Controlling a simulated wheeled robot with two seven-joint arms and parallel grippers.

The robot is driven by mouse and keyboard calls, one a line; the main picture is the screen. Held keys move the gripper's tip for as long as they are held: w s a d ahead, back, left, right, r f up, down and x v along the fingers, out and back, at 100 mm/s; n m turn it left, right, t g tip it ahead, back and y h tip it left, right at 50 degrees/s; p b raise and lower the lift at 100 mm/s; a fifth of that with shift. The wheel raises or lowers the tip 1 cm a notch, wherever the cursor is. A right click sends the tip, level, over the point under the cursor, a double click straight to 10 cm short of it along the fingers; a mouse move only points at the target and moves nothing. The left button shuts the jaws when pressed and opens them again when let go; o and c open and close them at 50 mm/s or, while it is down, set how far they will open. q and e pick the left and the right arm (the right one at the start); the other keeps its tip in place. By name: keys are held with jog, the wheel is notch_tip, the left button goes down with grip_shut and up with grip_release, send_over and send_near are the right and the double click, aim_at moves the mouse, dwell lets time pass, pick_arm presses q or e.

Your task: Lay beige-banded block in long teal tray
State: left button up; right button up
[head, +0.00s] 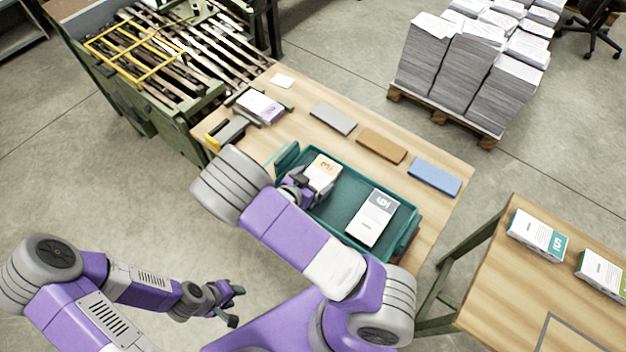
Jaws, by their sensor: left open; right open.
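The long teal tray (340,212) lies on the wooden table. The beige-banded block (323,171) is at the tray's left end, its far part showing beside my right gripper. Whether it rests fully on the tray floor is hard to tell. My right gripper (304,186) is open, at the near left edge of this block; my arm hides part of the tray's near side. A grey-banded white block (373,217) lies at the tray's right end, with bare tray floor between the two blocks. My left gripper (233,304) is open and empty, low over the floor, away from the table.
Grey (333,118), brown (381,146) and blue (435,177) flat pieces lie behind the tray. A purple-banded block (261,106) sits at the table's far left. A second table at right holds teal-banded (537,236) and green-banded (602,272) blocks. A roller conveyor stands behind left.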

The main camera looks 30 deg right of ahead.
pick_arm(q)
notch_tip(320, 180, up, 4)
jog(key=p, duration=0.3)
jog(key=shift+p, duration=0.35)
pick_arm(e)
jog(key=v, duration=1.2)
